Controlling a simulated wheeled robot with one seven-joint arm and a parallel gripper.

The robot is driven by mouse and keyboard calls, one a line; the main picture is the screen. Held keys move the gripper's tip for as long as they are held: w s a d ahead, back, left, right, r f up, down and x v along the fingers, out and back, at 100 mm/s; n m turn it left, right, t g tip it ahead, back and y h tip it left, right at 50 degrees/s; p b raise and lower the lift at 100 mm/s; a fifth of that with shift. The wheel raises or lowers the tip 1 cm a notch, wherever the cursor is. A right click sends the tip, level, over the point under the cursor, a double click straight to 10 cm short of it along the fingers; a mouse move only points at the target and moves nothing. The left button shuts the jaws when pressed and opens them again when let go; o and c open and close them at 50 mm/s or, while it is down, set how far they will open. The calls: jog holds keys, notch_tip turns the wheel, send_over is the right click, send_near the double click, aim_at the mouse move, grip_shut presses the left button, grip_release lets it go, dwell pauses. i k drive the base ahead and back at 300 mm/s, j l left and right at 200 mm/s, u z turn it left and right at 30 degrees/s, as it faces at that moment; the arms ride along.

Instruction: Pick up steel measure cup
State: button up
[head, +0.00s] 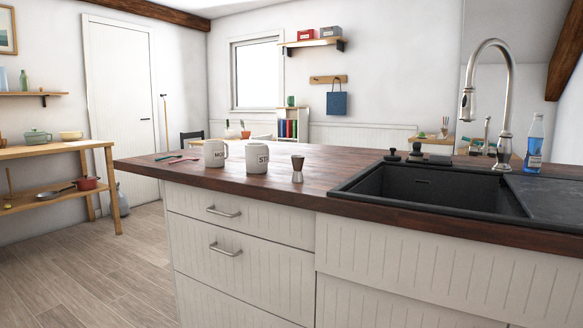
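The steel measure cup (298,169) appears to be the small hourglass-shaped metal cup in the head view. It stands upright on the dark wooden countertop (330,165), near the front edge and left of the sink. Its upper part looks brown and its lower part silver. Nothing covers it. My gripper is not in view, so its state does not show.
Two white lettered mugs (257,159) (215,153) stand left of the cup. The black sink (420,188) with a tall faucet (500,110) lies to the right, with a blue bottle (534,145) beyond. Drawers (235,235) front the counter. Wooden floor (90,275) is open at left.

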aim_at(297, 162)
jog(key=i+j+z, duration=0.15)
jog(key=z, duration=0.2)
jog(key=i+j+z, duration=0.1)
jog(key=j+z, duration=0.25)
jog(key=i+j+z, duration=0.1)
jog(key=j+z, duration=0.25)
jog(key=l, duration=0.05)
